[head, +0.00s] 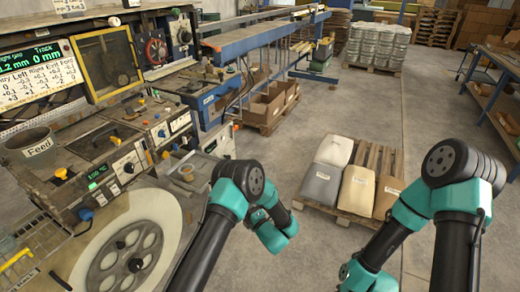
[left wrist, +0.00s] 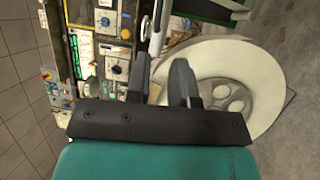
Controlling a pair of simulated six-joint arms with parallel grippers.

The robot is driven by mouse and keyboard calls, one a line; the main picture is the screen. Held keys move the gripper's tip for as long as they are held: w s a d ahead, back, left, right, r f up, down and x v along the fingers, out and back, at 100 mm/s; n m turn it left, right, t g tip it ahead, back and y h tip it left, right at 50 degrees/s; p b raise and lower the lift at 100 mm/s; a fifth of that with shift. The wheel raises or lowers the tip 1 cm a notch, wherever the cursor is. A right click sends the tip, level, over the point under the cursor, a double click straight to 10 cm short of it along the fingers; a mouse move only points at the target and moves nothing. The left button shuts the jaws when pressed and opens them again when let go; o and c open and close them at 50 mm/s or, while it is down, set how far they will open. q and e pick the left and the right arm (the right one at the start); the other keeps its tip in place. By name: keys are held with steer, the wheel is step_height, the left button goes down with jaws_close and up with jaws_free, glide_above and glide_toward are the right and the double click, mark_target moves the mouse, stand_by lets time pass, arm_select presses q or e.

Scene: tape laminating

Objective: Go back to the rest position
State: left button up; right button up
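My left gripper (left wrist: 162,62) shows in the left wrist view with two dark fingers apart and nothing visible between them. In the head view my left arm bends at a black and teal joint right of the machine; its fingers are not visible there. In the head view my right arm bends at a joint at the right and runs down to the bottom edge. My right gripper is not visible. A large white reel (head: 165,205) with a grey spoked hub lies at the machine's front; it also shows in the left wrist view (left wrist: 262,62), beyond the fingers.
A control machine (head: 95,150) with knobs and displays fills the left. A pallet with several sacks (head: 334,150) stands on the floor between my arms. Cardboard boxes (head: 265,105) stand behind. A workbench (head: 495,85) stands at the far right. The concrete aisle is clear.

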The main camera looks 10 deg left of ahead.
arm_select(q)
steer(key=s+a+f+m+g+h, duration=0.35)
steer(key=a+f+m+h, duration=0.4)
steer(key=m+h, duration=0.45)
steer(key=s+a+m+g+h, duration=0.1)
steer(key=s+m+g+h, duration=0.5)
steer(key=s, duration=1.9)
steer(key=m+g, duration=0.3)
steer(key=m, duration=0.3)
steer(key=shift+s+a+f+m, duration=0.15)
steer(key=shift+s+f+m, duration=0.15)
steer(key=shift+s, duration=0.1)
